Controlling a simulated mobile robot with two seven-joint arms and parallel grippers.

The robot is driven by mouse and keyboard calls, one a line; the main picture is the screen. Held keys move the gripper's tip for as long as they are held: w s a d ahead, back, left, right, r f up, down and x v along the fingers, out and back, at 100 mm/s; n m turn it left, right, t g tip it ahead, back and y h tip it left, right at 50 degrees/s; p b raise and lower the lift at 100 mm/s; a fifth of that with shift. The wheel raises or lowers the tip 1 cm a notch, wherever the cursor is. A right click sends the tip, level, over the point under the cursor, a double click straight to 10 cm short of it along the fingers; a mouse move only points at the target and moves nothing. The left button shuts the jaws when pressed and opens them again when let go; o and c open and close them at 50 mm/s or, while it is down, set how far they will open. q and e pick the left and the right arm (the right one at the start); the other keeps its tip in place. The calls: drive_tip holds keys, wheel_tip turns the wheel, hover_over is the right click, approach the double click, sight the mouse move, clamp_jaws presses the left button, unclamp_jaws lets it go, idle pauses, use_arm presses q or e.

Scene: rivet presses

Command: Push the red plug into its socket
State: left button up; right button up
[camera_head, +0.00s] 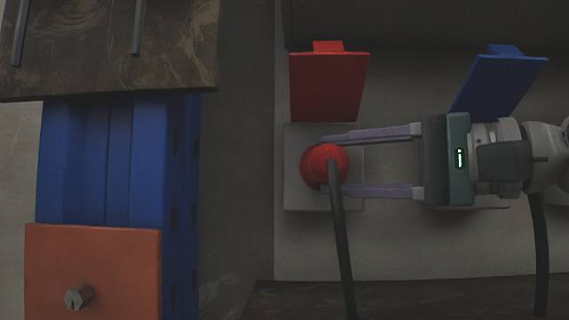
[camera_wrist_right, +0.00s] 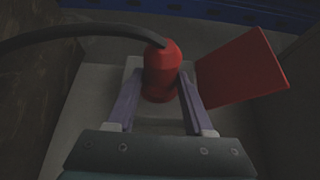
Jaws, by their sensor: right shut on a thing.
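The red plug (camera_head: 325,165) is a rounded red body with a black cable (camera_head: 342,245) running down from it. It sits in front of the grey socket plate (camera_head: 300,198), under a raised red flap (camera_head: 328,88). My right gripper (camera_head: 335,166) comes in from the right with its two purple fingers on either side of the plug, shut on it. The right wrist view shows the plug (camera_wrist_right: 162,70) between the fingers, close against the plate. How deep it sits is hidden by its own body. My left gripper does not show.
A raised blue flap (camera_head: 500,85) is at the right, above a second socket mostly hidden behind my right gripper; another dark cable (camera_head: 541,250) hangs there. A blue post (camera_head: 120,160) with an orange panel (camera_head: 95,265) stands at the left. A dark ledge (camera_head: 400,300) runs below.

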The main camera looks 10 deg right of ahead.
drive_tip(key=o, duration=1.4)
drive_tip(key=shift+c, duration=0.2)
drive_tip(key=v, duration=1)
drive_tip(key=shift+p, duration=0.35)
